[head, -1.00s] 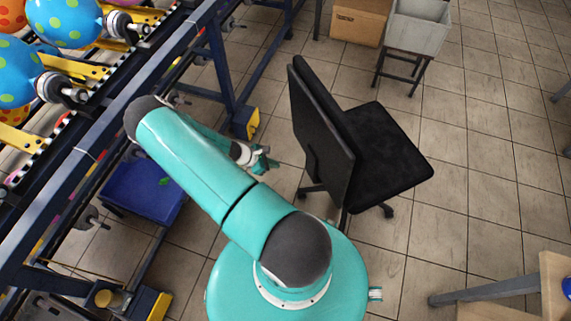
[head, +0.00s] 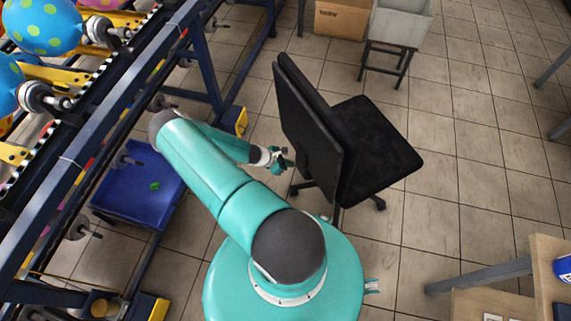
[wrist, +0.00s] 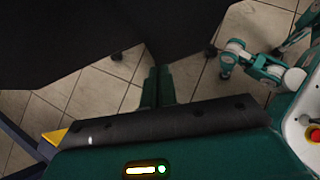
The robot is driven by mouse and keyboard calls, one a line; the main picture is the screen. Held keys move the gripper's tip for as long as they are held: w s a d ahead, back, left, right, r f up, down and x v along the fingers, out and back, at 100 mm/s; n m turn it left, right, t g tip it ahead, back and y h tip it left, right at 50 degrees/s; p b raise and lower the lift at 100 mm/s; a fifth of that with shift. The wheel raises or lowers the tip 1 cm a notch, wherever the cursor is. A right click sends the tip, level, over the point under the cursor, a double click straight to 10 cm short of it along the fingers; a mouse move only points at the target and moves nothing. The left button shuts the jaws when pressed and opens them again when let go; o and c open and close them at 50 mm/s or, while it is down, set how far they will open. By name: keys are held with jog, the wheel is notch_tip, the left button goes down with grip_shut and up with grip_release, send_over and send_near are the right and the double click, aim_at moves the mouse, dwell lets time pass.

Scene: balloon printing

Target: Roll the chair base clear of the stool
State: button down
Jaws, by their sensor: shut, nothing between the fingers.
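The black office chair (head: 370,150) stands on the floor right of my arm, its tall backrest (head: 308,135) toward my gripper. Parts of its wheeled base (head: 377,202) show below the seat; the rest is hidden by the backrest and my body. The stool (head: 385,62), a dark frame bearing a grey bin, stands behind the chair with floor between them. My gripper (head: 287,160) is shut and empty, just left of the backrest; I cannot tell if it touches. In the wrist view the shut fingers (wrist: 157,87) point at the dark chair (wrist: 170,25).
A conveyor frame (head: 110,140) with balloons runs along the left, a blue tray (head: 140,190) beneath it. A cardboard box (head: 340,17) stands left of the stool. A wooden table (head: 550,270) is at the lower right. Tiled floor right of the chair is clear.

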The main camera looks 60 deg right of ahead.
aim_at(298, 161)
jog(key=s+d, duration=0.3)
jog(key=shift+s+d, duration=0.1)
jog(key=shift+s, duration=0.2)
jog(key=shift+w+a, duration=0.25)
jog(key=shift+w, duration=0.2)
jog(key=w+a+f+v, duration=0.1)
jog(key=v, duration=1.1)
jog(key=shift+w+a+f, duration=0.15)
jog(key=shift+w+a, duration=0.05)
jog(key=shift+a, duration=0.05)
